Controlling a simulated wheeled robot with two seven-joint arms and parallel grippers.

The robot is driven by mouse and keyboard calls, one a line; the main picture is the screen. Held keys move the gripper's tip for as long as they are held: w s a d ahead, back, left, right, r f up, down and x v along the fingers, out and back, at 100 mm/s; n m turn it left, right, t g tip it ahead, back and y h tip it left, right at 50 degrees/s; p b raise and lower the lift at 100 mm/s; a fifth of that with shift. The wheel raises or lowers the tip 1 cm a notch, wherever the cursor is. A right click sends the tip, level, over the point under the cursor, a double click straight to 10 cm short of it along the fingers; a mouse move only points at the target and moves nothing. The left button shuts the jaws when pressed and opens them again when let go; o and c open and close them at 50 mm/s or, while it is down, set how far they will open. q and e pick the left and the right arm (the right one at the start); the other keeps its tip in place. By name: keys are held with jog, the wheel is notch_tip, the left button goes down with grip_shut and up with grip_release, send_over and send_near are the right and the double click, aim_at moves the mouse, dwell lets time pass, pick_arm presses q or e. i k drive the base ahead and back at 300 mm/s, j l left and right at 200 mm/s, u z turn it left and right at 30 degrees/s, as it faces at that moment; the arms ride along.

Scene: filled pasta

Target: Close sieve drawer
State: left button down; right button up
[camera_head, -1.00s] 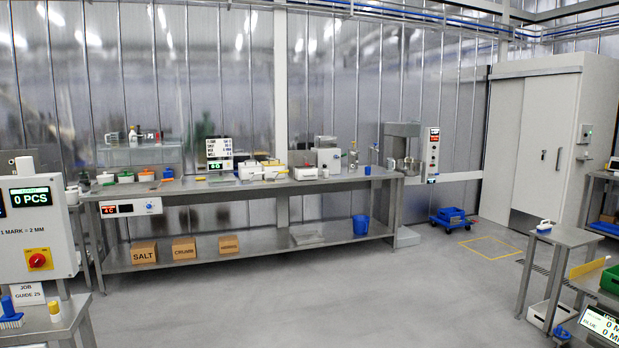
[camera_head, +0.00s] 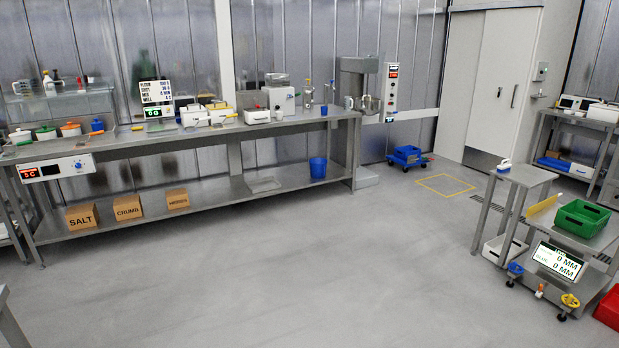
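Neither of my grippers is in view. I cannot tell for sure which thing holds the sieve drawer. A grey-white boxy machine (camera_head: 281,98) stands on the long steel bench (camera_head: 205,134), with a small white box (camera_head: 257,116) in front of its left side. Whether either has a drawer, open or shut, is too small to tell. A shallow grey tray (camera_head: 263,185) lies on the bench's lower shelf.
Cardboard boxes, including SALT (camera_head: 82,217), sit on the lower shelf, with a blue bucket (camera_head: 318,168) further right. A mixer (camera_head: 360,90) stands at the bench's right end. A small table (camera_head: 518,174) and a green crate (camera_head: 582,218) are at right. The middle floor is clear.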

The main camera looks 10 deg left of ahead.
aim_at(257, 115)
jog(key=i+j+u, duration=0.1)
jog(key=i+u, duration=0.35)
jog(key=i, duration=3.45)
